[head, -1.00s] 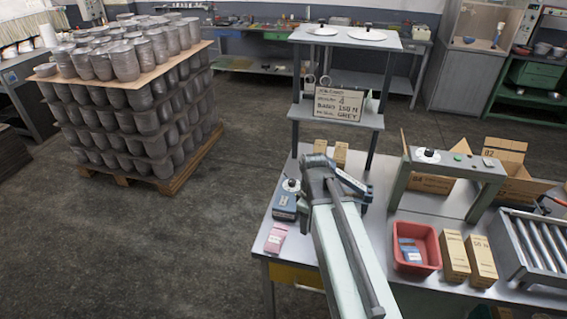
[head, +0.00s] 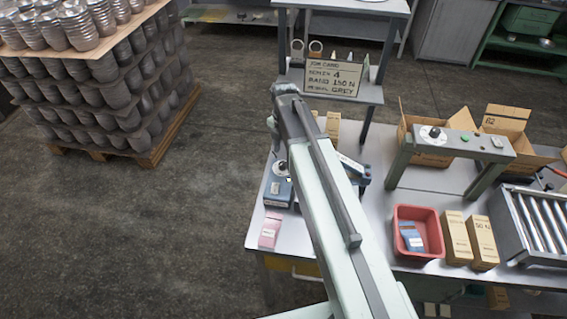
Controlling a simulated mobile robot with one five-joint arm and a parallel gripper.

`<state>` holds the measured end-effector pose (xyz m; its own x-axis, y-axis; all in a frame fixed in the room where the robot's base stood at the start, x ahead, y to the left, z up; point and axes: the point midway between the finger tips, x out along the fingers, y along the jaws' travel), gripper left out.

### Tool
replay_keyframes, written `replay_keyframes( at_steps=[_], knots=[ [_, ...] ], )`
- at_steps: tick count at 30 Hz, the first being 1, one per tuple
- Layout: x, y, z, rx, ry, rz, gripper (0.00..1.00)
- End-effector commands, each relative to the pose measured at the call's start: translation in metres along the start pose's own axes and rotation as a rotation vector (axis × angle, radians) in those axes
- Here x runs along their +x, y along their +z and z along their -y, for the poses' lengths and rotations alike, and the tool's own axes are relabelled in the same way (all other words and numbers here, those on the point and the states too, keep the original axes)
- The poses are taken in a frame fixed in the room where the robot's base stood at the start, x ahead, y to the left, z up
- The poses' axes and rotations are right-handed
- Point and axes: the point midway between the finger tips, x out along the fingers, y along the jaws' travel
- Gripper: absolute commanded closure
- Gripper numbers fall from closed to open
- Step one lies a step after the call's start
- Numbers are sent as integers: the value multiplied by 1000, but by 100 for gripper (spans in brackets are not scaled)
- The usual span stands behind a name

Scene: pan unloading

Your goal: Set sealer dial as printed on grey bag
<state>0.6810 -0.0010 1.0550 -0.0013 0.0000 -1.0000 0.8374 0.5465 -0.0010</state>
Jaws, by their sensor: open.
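A blue device with a white, dark-knobbed dial (head: 280,168) stands at the table's left edge. I take it for the sealer (head: 277,192); its dial setting is too small to read. A blue bar with a white label (head: 352,170) shows right of my arm; I cannot tell if it belongs to that device. No bag that I can tell is grey shows. A red bin (head: 397,240) holds blue packets (head: 411,238) with pale labels. A pink packet (head: 270,232) lies at the front left. My arm crosses the table's middle and hides part of it; no gripper fingers show.
A card on the shelf (head: 333,79) reads "JOB CARD", "4", "BAND 150 N" and "GREY". A grey-green frame (head: 465,145) bears another dial (head: 433,134). Tan boxes (head: 468,242) and a roller stand (head: 535,220) are at right. Stacked pans (head: 95,95) stand left, beyond open floor.

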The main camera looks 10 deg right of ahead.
Motion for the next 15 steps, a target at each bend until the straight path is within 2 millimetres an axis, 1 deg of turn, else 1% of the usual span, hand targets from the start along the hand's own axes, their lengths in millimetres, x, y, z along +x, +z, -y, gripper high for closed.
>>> replay_keyframes(
  at_steps=[1,7,10,15],
  knots=[
    [17,-1,-1,-2,0,0,50],
    [52,-4,-3,-7,0,0,50],
    [61,-5,-3,-7,0,-1,50],
    [60,-5,-3,-8,0,-1,50]
  ],
)
